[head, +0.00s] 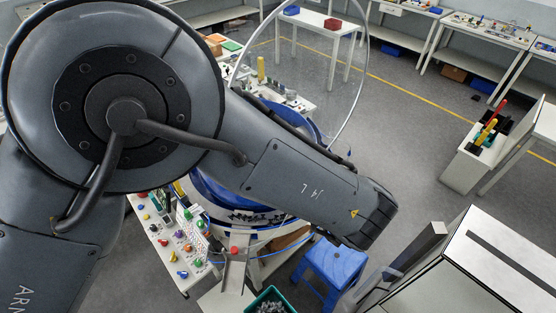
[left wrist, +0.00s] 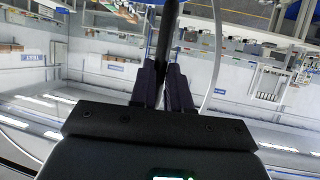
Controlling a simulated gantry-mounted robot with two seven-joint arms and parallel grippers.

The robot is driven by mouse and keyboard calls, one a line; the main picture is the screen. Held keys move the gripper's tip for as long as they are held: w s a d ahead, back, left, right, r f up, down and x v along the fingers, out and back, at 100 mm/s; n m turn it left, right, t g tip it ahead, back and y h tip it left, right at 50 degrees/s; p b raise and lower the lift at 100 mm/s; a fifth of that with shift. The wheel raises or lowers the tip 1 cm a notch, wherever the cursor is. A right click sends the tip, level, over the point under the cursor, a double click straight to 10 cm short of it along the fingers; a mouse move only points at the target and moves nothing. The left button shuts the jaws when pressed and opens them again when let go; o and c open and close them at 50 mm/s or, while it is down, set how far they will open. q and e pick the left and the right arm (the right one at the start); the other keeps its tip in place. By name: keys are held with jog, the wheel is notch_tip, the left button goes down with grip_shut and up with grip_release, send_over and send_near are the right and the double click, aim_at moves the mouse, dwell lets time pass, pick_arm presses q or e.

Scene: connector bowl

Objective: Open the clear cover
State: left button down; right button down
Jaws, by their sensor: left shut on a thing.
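The clear cover (head: 364,75) is a large transparent disc with a pale rim. In the head view it stands steeply tilted up above the blue bowl machine (head: 215,197), behind my left arm. Its lower part and the bowl's middle are hidden by the arm. In the left wrist view a pale curved rim, seemingly the cover's (left wrist: 216,65), runs right of the fingers. My left gripper (left wrist: 165,80) is shut on a dark bar (left wrist: 168,35), seemingly the cover's handle. The left fingers are hidden in the head view. My right gripper is not in view.
A bench with coloured buttons and knobs (head: 178,240) stands at the bowl's lower left. A blue stool (head: 335,262) and a dark green bin of small parts (head: 270,300) are in front. A white cabinet (head: 500,265) is at lower right. Open floor lies right of the cover.

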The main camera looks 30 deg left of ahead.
pick_arm(q)
jog(key=shift+f, duration=0.1)
jog(key=c, duration=1.1)
grip_release()
